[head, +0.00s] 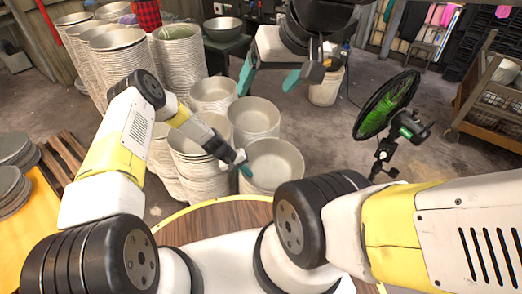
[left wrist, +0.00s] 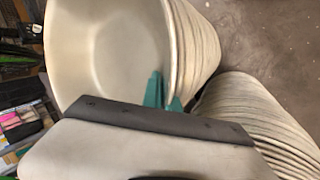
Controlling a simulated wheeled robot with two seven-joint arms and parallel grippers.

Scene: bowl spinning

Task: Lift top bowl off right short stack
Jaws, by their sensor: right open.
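The top bowl (head: 275,160) is off-white and sits on the right short stack, just right of the table-side stacks in the head view. In the left wrist view the bowl (left wrist: 105,45) fills the upper left, with nested rims below it. My left gripper (head: 241,168) is at this bowl's left rim. Its teal fingers (left wrist: 164,97) straddle the rim, one inside and one outside; whether they are closed tight on it is unclear. My right gripper (head: 268,79) is open and empty, above and behind the stacks.
Other bowl stacks (head: 190,150) stand close on the left, with a stack (head: 254,115) and a smaller one (head: 213,93) behind. A black fan (head: 388,105) stands to the right. A round wooden table (head: 215,220) lies in front. Floor is clear between stack and fan.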

